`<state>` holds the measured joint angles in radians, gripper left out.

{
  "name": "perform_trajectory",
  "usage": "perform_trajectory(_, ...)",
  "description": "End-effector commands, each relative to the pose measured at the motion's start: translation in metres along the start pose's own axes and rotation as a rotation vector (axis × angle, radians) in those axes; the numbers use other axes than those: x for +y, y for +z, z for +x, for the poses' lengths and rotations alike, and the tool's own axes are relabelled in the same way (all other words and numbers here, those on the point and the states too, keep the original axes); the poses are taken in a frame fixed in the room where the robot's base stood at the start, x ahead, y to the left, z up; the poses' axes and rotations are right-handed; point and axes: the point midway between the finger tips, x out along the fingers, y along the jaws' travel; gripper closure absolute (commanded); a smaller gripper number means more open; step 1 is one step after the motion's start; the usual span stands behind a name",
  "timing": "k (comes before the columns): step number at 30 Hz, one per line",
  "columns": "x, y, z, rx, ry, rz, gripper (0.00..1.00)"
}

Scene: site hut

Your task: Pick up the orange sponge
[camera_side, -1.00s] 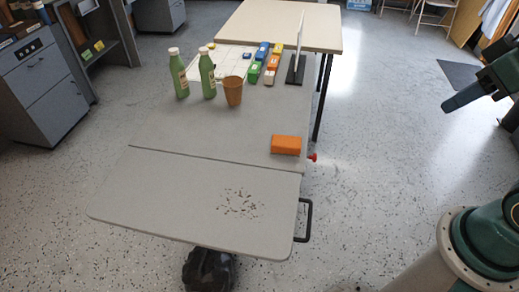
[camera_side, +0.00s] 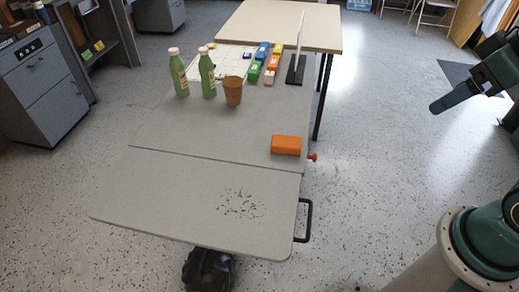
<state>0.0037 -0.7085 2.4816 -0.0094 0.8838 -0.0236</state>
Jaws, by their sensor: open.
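The orange sponge (camera_side: 286,145) is a small block lying flat near the right edge of the grey table (camera_side: 200,140), just behind the seam of the front leaf. My gripper (camera_side: 436,107) is at the upper right, well to the right of the table and apart from the sponge. It points left and downward over the floor, with nothing seen in it. From this side its fingers overlap, so the gap between them is hard to see.
Two green bottles (camera_side: 207,76) and a brown cup (camera_side: 233,91) stand behind the sponge. Coloured blocks (camera_side: 254,72) and an upright thin panel (camera_side: 299,45) are farther back. Dark crumbs (camera_side: 240,204) lie on the front leaf. A black handle (camera_side: 306,220) sticks out at right.

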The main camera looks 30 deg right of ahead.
Motion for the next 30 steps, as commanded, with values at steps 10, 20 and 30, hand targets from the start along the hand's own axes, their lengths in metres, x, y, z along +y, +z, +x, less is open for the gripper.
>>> perform_trajectory(10,-0.004,-0.049,0.029,-0.041,-0.033,-0.142,0.22)
perform_trajectory(20,-0.007,-0.099,0.079,-0.073,-0.086,-0.295,0.22)
perform_trajectory(30,-0.009,-0.138,0.145,-0.094,-0.152,-0.437,0.22)
